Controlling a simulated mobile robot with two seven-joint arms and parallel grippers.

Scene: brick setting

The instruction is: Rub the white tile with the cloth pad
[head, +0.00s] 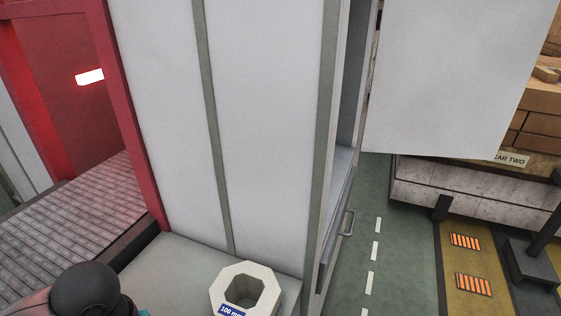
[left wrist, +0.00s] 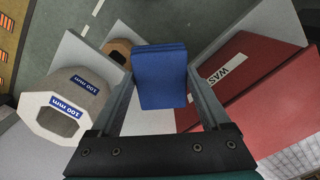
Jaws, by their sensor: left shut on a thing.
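The blue cloth pad (left wrist: 160,75) is in the left wrist view, upright between the fingers of my left gripper (left wrist: 161,88). The gripper is shut on it. A pale surface lies behind and below the pad; I cannot tell whether it is the white tile or whether the pad touches anything. I cannot pick out the white tile for sure in either view. In the head view only a part of my left arm shows at the bottom left; its gripper and the pad are out of sight there. My right gripper is in neither view.
A pale octagonal ring marked 100 mm (head: 221,285) stands on a grey top (head: 170,265) before a tall white cabinet (head: 265,110). A white panel (head: 450,75) hangs right.

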